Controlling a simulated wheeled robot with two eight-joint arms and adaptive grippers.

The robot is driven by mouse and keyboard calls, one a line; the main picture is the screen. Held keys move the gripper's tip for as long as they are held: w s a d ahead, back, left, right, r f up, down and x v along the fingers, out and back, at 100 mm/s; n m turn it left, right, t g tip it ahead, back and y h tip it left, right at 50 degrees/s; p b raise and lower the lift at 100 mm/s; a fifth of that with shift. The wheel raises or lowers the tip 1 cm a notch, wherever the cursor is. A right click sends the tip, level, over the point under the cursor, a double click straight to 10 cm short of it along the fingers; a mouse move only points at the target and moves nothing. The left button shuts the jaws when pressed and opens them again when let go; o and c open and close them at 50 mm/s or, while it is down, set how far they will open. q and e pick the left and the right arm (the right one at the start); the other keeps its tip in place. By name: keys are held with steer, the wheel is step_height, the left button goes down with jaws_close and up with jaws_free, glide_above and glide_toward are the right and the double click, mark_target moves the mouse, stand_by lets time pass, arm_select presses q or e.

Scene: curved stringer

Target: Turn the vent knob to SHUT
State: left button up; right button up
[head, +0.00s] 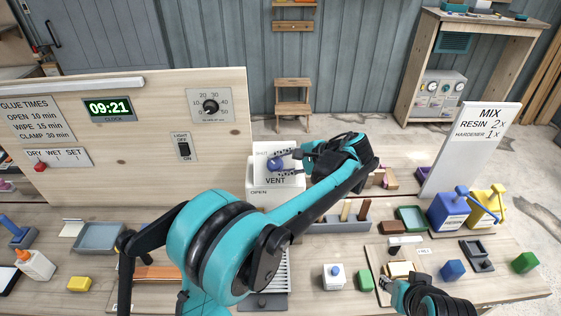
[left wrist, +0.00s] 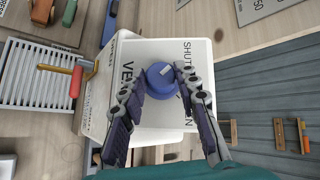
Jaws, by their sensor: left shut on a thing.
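The blue vent knob (head: 275,164) sits on the white VENT panel (head: 262,148) near the middle of the head view. My left gripper (head: 283,164) reaches it from the right, its fingers shut on the knob's sides. In the left wrist view the knob (left wrist: 161,78) lies between the fingertips of my left gripper (left wrist: 163,80). Its pale mark points up and right, toward the word SHUT (left wrist: 186,53). A finger partly hides a second word ending in N. My right gripper (head: 400,284) is at the bottom right; its jaw opening is unclear.
A wooden board with a clock (head: 109,108), a dial (head: 210,104) and a light switch (head: 184,147) stands left of the vent. A grey rack (head: 340,227) lies in front. Blue and yellow resin containers (head: 449,211) stand at right. Small blocks and trays crowd the bench.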

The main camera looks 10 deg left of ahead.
stand_by(0.3)
arm_select(q)
steer(key=o, duration=1.2)
steer(key=shift+c, duration=0.2)
steer(key=v, duration=1.2)
steer(key=shift+a, duration=0.15)
